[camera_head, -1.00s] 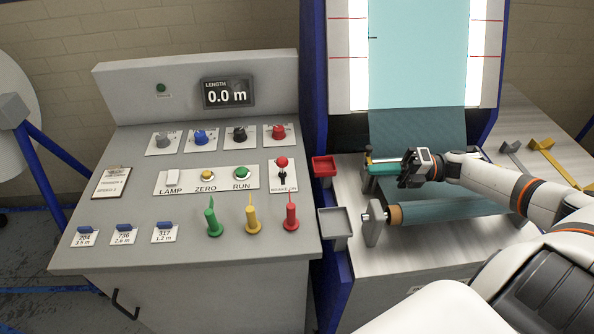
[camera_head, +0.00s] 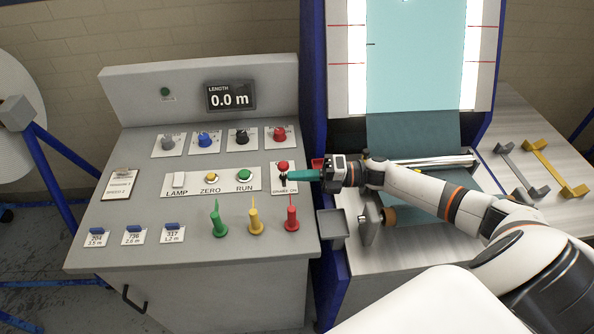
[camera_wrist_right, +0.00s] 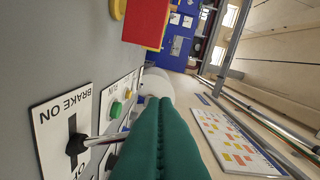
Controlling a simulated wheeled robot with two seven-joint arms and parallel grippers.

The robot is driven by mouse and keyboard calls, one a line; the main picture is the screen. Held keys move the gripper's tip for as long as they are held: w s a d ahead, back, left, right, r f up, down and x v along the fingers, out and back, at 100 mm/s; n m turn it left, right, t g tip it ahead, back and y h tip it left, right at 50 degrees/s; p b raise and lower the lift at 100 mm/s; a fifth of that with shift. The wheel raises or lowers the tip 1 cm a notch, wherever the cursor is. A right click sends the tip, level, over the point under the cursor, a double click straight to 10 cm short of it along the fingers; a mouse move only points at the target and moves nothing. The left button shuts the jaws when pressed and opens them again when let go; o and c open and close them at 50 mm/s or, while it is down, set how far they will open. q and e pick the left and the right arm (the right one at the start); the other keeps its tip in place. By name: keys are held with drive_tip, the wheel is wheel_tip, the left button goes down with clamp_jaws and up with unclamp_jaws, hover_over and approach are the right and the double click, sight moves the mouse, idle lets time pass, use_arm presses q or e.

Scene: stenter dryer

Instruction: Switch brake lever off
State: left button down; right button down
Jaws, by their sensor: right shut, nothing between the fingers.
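The brake lever (camera_head: 283,166) has a red ball on top and stands on a white plate (camera_head: 291,187) marked BRAKE ON, at the right of the console. In the right wrist view its thin stem (camera_wrist_right: 90,142) rises from a dark slot in the plate (camera_wrist_right: 52,130). My right gripper (camera_head: 299,175) reaches in from the right, its green fingers shut and empty, with the tips just beside the lever. In the right wrist view the shut fingers (camera_wrist_right: 160,140) are close to the stem. I cannot tell whether they touch it. My left gripper is not in view.
RUN (camera_head: 243,174) and ZERO (camera_head: 211,175) buttons are left of the lever. Red (camera_head: 292,219), yellow (camera_head: 255,222) and green (camera_head: 217,220) cones stand in front. A grey tray (camera_head: 332,224) is right of the console. A roller lies beneath my arm.

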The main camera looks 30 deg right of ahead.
drive_tip(key=shift+w+a, duration=0.2)
drive_tip(key=shift+a, duration=0.1)
drive_tip(key=shift+w+d+r+m, duration=0.2)
drive_tip(key=shift+w+r+m, duration=0.15)
drive_tip(key=shift+m, duration=0.25)
drive_tip(key=shift+w+d+r+m+b, duration=0.3)
drive_tip(key=shift+w+m, duration=0.2)
drive_tip(key=shift+m, duration=0.1)
drive_tip(key=w+m, duration=0.1)
drive_tip(key=w+d+r+m+b, duration=0.1)
drive_tip(key=m, duration=0.1)
drive_tip(key=shift+w+d, duration=0.1)
drive_tip(key=shift+w, duration=0.2)
drive_tip(key=w+m+b, duration=0.1)
drive_tip(key=w+d+m+b, duration=0.1)
drive_tip(key=m, duration=0.1)
drive_tip(key=shift+w, duration=0.15)
drive_tip(key=shift+w+d+g+b, duration=0.3)
drive_tip(key=shift+w+b, duration=0.25)
drive_tip(key=shift+b, duration=0.1)
drive_tip(key=shift+h, duration=0.3)
